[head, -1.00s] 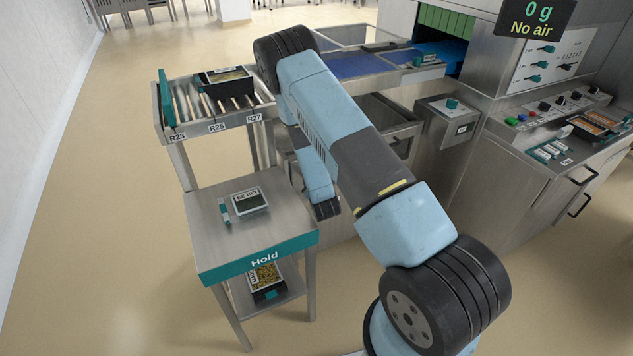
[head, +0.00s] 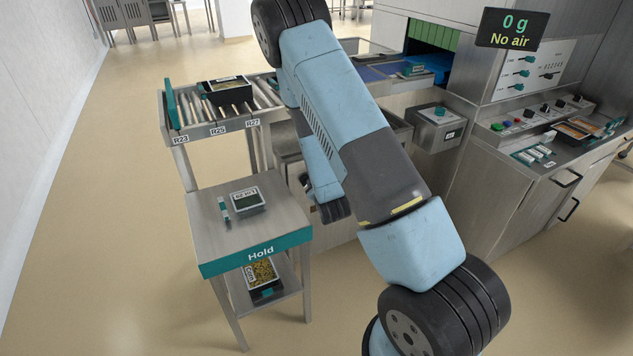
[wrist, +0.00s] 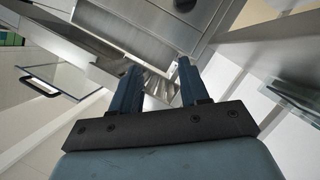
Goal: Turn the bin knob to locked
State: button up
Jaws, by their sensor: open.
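My gripper (wrist: 159,70) shows in the wrist view with two dark blue fingers apart and nothing between them. A dark round part (wrist: 185,4), possibly a knob, sits on a metal front at the top edge of that view, beyond the fingertips and apart from them. In the head view a dark round part (head: 305,180) shows beside my arm on the steel unit; I cannot tell if it is the bin knob. My arm hides much of this unit, and my fingers cannot be made out there. A teal knob (head: 440,112) tops a small steel box.
The Hold table (head: 285,215) stands at left with a labelled tray (head: 248,199) on it. Behind it is a roller rack (head: 190,130) with a black tray (head: 230,92). Floor at left is clear.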

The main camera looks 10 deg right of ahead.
jog(key=shift+s+r, duration=0.25)
jog(key=shift+s, duration=0.35)
jog(key=shift+d, duration=0.1)
